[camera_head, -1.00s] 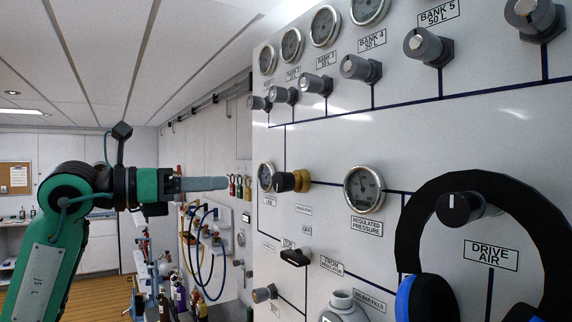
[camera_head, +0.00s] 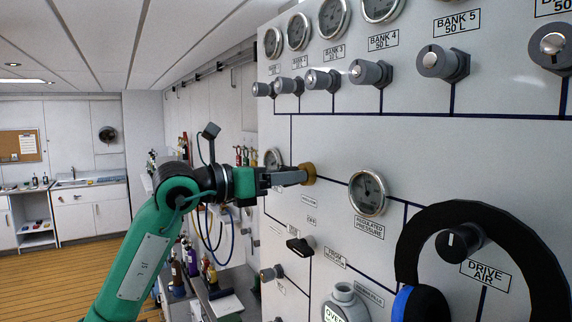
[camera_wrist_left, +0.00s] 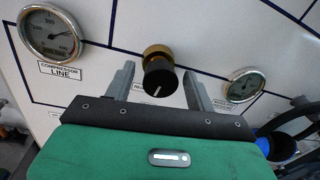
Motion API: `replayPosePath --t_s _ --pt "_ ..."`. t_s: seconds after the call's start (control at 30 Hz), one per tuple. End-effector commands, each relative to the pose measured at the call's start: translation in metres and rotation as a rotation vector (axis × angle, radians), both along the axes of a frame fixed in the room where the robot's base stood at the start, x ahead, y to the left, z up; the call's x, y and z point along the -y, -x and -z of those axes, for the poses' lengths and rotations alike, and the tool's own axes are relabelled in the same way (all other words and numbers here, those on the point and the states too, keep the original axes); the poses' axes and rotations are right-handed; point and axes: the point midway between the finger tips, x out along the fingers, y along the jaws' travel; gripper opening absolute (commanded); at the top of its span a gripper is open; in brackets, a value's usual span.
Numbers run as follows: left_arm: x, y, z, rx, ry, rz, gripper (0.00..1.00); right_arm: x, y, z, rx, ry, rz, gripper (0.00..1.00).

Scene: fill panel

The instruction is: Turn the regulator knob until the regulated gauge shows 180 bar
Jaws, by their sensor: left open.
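The regulator knob (camera_wrist_left: 160,80), black with a white line and a brass collar, sticks out of the white panel. In the head view only its brass collar (camera_head: 308,174) shows clearly, as my gripper covers the rest. My left gripper (camera_wrist_left: 158,82) is open, with one finger on each side of the knob; I cannot tell whether they touch it. It also shows in the head view (camera_head: 298,176). The regulated pressure gauge (camera_head: 368,192) is right of the knob, its reading too small to tell; it also shows in the wrist view (camera_wrist_left: 245,86). My right gripper is not in view.
The compressor line gauge (camera_wrist_left: 50,36) is left of the knob. Black headphones (camera_head: 420,225) hang around the drive air knob (camera_head: 458,242) on the right. A row of bank knobs (camera_head: 370,73) sticks out above. A black-handled valve (camera_head: 298,246) is below.

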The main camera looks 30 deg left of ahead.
Motion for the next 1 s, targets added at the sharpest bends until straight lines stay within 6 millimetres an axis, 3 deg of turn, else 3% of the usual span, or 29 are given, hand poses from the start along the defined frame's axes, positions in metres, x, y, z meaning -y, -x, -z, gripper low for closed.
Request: replayPosePath --t_s 0.4,0.63,1.0 --pt "0.005 -0.006 0.001 0.000 0.000 0.000 0.55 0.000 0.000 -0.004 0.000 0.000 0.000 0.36" --pt "0.004 -0.006 0.001 0.000 0.000 -0.001 0.12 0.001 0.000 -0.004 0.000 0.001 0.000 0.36" --pt "0.004 -0.006 0.002 0.051 -0.085 -0.002 0.12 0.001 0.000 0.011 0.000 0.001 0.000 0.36"
